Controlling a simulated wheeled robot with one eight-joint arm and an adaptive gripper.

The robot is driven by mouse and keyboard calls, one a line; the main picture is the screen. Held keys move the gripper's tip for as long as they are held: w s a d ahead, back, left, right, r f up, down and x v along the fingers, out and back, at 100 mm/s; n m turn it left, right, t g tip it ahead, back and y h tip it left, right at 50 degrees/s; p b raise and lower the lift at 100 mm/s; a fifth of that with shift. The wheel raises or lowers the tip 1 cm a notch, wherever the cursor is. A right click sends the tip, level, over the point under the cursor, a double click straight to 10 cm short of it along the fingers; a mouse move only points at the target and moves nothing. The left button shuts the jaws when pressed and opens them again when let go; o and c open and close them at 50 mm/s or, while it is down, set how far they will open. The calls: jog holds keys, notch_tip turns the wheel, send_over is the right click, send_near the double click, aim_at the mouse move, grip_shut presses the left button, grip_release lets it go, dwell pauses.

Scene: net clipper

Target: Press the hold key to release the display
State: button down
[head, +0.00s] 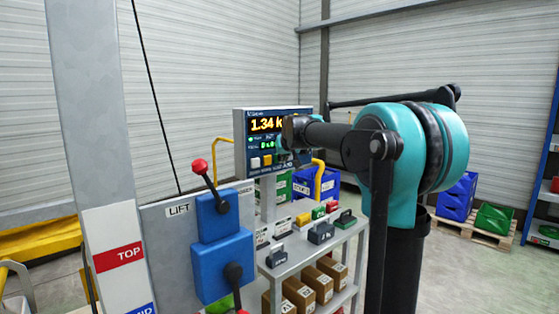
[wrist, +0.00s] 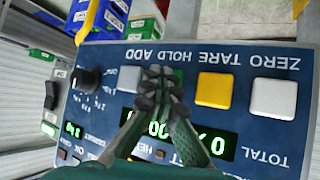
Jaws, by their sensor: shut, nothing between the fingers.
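The blue indicator panel (head: 240,140) stands on a post and shows yellow digits "1.34 k" on its display (head: 264,125); the rest is hidden by my arm. In the wrist view the panel (wrist: 235,55) appears upside down. Its key row has a white key (wrist: 273,98) by ZERO, a yellow key (wrist: 213,91) by TARE and a grey key (wrist: 129,79) by ADD. The green hold key (wrist: 178,74) is mostly hidden behind my fingertips. My gripper (wrist: 160,74) is shut and empty, in front of that key; I cannot tell whether it touches.
A black rotary knob (wrist: 87,80) and a rocker switch (wrist: 51,95) lie left of the keys in the wrist view. A yellow rail (head: 320,178) curves beside the panel. Blue lift control boxes (head: 220,262) with levers stand front left. A shelf holds cardboard boxes (head: 300,292).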

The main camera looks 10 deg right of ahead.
jog(key=shift+s+d, duration=0.5)
jog(key=shift+s, duration=0.15)
jog(key=s+d, duration=0.1)
jog(key=s, duration=0.1)
jog(key=s+d, duration=0.2)
dwell(0.6)
jog(key=shift+s+f, duration=0.1)
dwell(0.3)
jog(key=s+d+f+g, duration=0.1)
jog(key=s+f+g, duration=0.2)
jog(key=s+f, duration=1.6)
jog(key=s+d+f+m+g+h, duration=0.1)
jog(key=s+d+f+g, duration=0.1)
jog(key=s+f, duration=1.6)
jog(key=shift+s+f+g, duration=0.4)
jog(key=shift+s+g, duration=0.4)
jog(key=shift+s, duration=0.45)
